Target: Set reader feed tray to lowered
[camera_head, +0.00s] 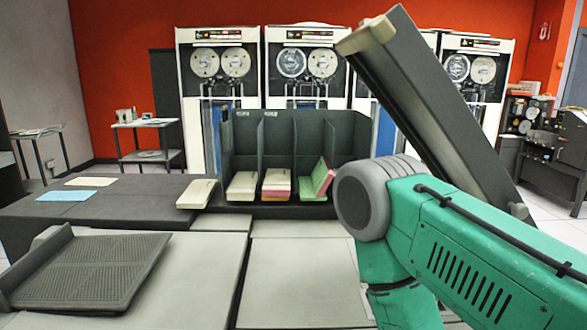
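A long dark grey tray-like panel (433,100) stands steeply tilted at the right, its upper end to the left and its lower end behind my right arm. It looks like the reader feed tray in a raised position, though I see no label. My green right arm comes in from the right and covers the panel's lower end and whatever is under it. Its grey joint is in front of the card rack. My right gripper is out of sight. My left arm and gripper do not show.
A dark rack (255,140) with several compartments holds cream, pink and green card stacks. A cream card stack (196,193) lies left of it. A ribbed dark tray (95,270) sits at front left. Flat yellow and blue cards (66,196) lie behind it. The front-middle grey top (295,285) is clear.

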